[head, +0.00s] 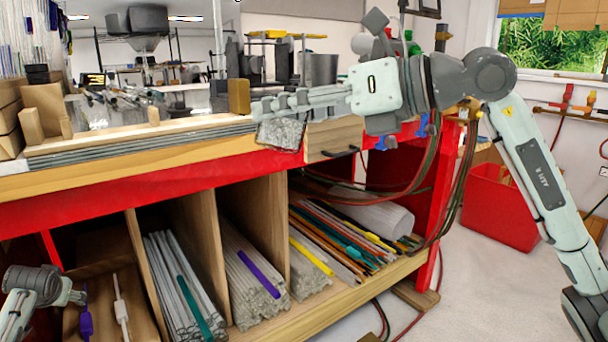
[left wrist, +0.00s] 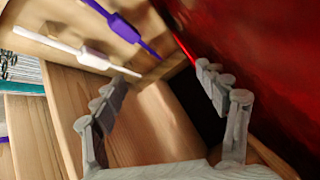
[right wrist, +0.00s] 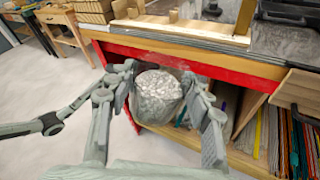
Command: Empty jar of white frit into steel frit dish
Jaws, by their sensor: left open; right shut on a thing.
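My right gripper (head: 264,106) is shut on the jar of white frit (head: 281,133), a clear vessel with grainy grey-white contents. It holds the jar in front of the bench's front edge, above the shelf bays. In the right wrist view the jar (right wrist: 157,98) sits between the two fingers (right wrist: 160,88); I cannot tell how far it is tilted. My left gripper (head: 76,297) is open and empty at the lower left, near a wooden bay. The left wrist view shows its spread fingers (left wrist: 160,82) with nothing between them. I cannot pick out the steel frit dish.
The wood-edged bench (head: 130,160) has a red apron. Below it, bays hold glass rods (head: 178,275) with coloured tags. A drawer (head: 333,138) is right of the jar. Purple (left wrist: 110,24) and white (left wrist: 85,55) tools are by the left gripper. A red bin (head: 497,205) stands right.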

